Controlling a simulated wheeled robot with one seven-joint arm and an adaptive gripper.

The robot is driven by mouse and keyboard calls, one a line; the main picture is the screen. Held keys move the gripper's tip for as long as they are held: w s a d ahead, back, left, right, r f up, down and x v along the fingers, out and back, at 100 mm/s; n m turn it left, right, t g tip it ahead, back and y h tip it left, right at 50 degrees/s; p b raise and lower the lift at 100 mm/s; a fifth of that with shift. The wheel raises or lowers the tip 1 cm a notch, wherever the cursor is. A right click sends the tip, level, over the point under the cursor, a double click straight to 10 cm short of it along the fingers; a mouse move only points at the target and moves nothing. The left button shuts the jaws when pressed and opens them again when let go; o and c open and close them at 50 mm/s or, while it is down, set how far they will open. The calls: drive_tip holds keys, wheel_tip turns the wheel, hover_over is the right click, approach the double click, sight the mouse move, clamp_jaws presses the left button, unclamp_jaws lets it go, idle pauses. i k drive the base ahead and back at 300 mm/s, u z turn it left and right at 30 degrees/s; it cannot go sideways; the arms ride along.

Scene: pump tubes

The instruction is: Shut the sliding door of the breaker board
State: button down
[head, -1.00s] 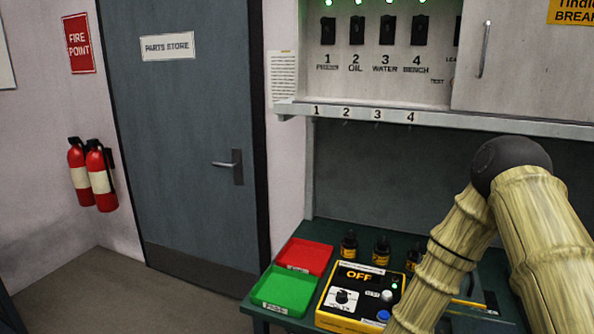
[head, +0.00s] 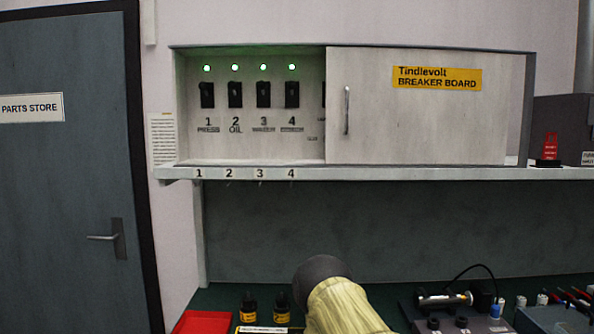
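The breaker board (head: 352,48) is a pale wall cabinet above the bench in the head view. Its sliding door (head: 430,125) is a pale panel with a yellow "Tindlevolt BREAKER BOARD" label (head: 437,78) and an upright metal handle (head: 347,110) near its left edge. The door covers the right part, and the left part is open. Black breaker switches numbered 1 to 4 show there under lit green lamps, with another switch partly hidden by the door edge. My arm shows at the bottom middle, below the board. My gripper is not in view.
A ledge (head: 400,174) numbered 1 to 4 runs beneath the board. The green bench (head: 215,298) below holds a red tray (head: 203,322), small dark bottles and dark equipment at right. A red tag (head: 551,147) stands right of the board. A grey door (head: 65,180) is at left.

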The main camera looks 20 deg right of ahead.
sight(384, 105)
drive_tip(key=z, duration=1.25)
drive_tip(key=k, duration=0.6)
drive_tip(key=z, duration=0.6)
drive_tip(key=i, duration=1.1)
drive_tip(key=u, duration=0.45)
